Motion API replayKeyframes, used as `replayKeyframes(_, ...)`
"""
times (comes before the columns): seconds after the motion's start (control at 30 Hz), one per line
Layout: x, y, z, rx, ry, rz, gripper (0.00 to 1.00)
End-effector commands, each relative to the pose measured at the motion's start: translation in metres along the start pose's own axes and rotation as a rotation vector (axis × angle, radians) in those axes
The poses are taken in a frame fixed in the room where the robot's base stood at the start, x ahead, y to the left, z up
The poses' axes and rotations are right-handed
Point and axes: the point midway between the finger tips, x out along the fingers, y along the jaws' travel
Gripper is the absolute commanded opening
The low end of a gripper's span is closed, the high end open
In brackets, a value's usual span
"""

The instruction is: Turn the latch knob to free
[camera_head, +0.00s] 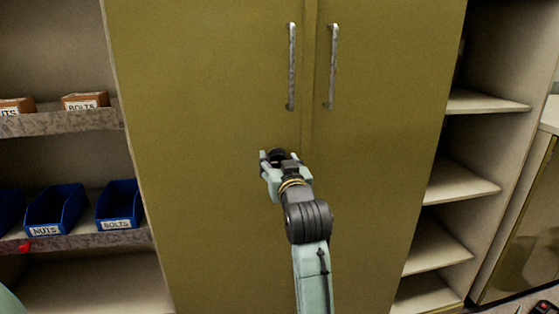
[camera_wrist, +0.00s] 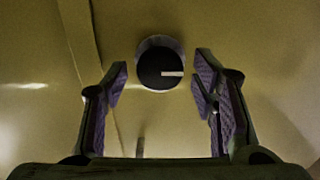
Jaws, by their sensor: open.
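The latch knob (camera_wrist: 158,66) is a round black knob with a metal rim and a white pointer mark, seen in the wrist view. Its mark points to the right in that view. My gripper (camera_wrist: 160,80) is open, with one finger on each side of the knob in the picture and gaps between fingers and knob. In the head view my gripper (camera_head: 272,158) is in front of the left door of the olive cabinet (camera_head: 210,100), below the handles. There the knob is mostly hidden by my gripper. I cannot tell whether the fingertips reach around it.
Two metal bar handles, left (camera_head: 291,68) and right (camera_head: 333,68), stick out above my gripper. Shelves with blue bins (camera_head: 119,205) and orange-brown bins (camera_head: 85,101) are at the left. Empty shelves (camera_head: 460,187) are at the right. The doors around my gripper are clear.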

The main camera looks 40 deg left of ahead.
Motion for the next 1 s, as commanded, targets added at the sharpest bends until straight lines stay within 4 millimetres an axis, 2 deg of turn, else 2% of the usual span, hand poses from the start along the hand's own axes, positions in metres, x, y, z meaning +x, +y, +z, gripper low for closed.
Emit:
replayKeyframes(0.17, 0.0, -0.0001, 0.0002, 0.0, 0.0, 0.0, 0.53)
replayKeyframes(0.87, -0.0002, -0.0002, 0.0004, 0.0, -0.001, 0.0, 0.07)
replayKeyframes(1.0, -0.0002, -0.0001, 0.0005, -0.004, -0.001, 0.0, 0.06)
